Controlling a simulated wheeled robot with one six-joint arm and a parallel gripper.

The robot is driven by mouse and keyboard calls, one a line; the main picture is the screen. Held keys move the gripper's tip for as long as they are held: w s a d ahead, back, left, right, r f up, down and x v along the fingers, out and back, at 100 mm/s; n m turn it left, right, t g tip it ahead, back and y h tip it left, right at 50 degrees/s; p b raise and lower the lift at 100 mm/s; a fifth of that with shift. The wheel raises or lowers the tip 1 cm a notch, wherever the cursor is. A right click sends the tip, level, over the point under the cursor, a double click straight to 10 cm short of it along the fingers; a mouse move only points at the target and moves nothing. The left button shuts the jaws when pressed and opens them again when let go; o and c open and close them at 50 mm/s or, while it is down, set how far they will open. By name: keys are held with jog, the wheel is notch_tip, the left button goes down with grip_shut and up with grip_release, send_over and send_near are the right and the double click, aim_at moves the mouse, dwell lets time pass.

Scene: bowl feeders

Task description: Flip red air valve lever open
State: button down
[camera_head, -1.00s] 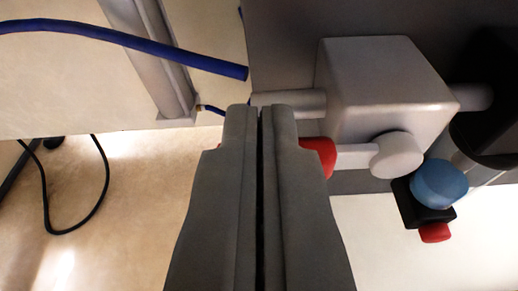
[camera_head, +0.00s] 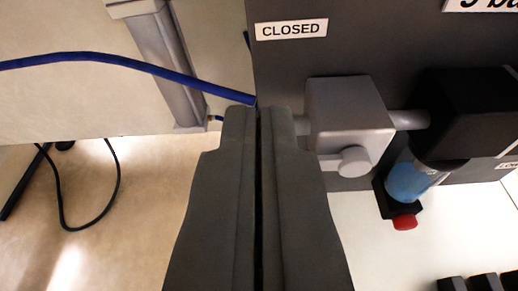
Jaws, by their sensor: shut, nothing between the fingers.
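My gripper (camera_head: 258,112) is shut and empty, its two dark grey fingers pressed together in the middle of the view. The air valve is a grey box-shaped body (camera_head: 347,108) just right of the fingertips, with a short round stub (camera_head: 354,160) below it. A grey pipe joins its right side to a black block. The valve's red lever does not show now; my fingers may be covering it. I cannot tell whether my gripper touches the valve. A white label reading "CLOSED" (camera_head: 291,29) is on the dark panel above the valve.
A blue hose (camera_head: 120,62) runs from the left edge to behind the fingertips. A grey post (camera_head: 165,65) is upper left. A black cable hangs lower left.

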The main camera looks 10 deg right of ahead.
jog(key=v, duration=0.7)
jog(key=shift+s+a, duration=0.15)
